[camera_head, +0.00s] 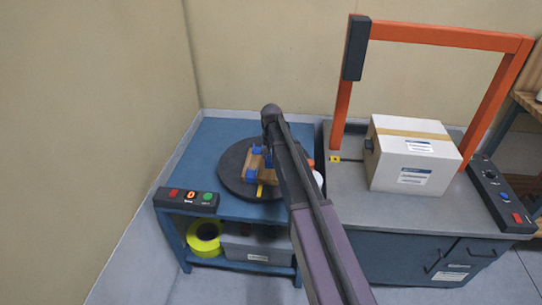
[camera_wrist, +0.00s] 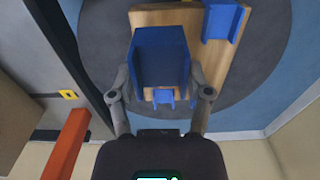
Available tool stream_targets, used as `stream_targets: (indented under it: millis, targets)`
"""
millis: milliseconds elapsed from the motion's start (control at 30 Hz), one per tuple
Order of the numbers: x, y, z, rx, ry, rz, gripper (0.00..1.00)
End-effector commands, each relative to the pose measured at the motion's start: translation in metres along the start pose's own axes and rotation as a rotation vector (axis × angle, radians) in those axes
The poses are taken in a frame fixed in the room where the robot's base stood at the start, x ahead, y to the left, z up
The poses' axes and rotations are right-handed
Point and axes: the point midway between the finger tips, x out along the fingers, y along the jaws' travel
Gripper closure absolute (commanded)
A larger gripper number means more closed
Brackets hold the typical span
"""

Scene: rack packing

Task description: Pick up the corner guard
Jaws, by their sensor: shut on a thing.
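My gripper (camera_wrist: 160,78) is shut on a blue corner guard (camera_wrist: 161,52) in the wrist view, with one finger on each side of it. The guard is a chunky blue angled piece and appears in front of a light wooden block. A second blue guard (camera_wrist: 223,22) sits on the block's edge, to the right of the held one. A smaller blue part (camera_wrist: 163,97) shows just below the held guard. Whether the held guard touches the wood cannot be told. In the head view my arm hides most of the gripper.
The wooden block (camera_wrist: 222,58) lies on a round dark turntable (camera_head: 234,172) on a blue bench (camera_head: 216,134). A button box (camera_head: 187,199) stands at the bench's front. To the right, a white carton (camera_head: 410,150) sits on a grey cabinet under an orange frame (camera_head: 450,36).

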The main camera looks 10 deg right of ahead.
Motion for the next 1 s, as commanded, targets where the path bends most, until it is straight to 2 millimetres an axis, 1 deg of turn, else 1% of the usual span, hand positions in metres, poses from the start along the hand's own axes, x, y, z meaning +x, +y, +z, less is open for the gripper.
stream_targets:
  millis: [767, 867, 1000]
  targets:
    - [-0.003, 0.0, 0.0, 0.0, 0.0, 0.0, 0.68]
    - [-0.006, 0.0, 0.0, 0.0, 0.0, 0.0, 0.68]
    - [-0.016, 0.0, 0.0, 0.0, 0.0, 0.0, 0.68]
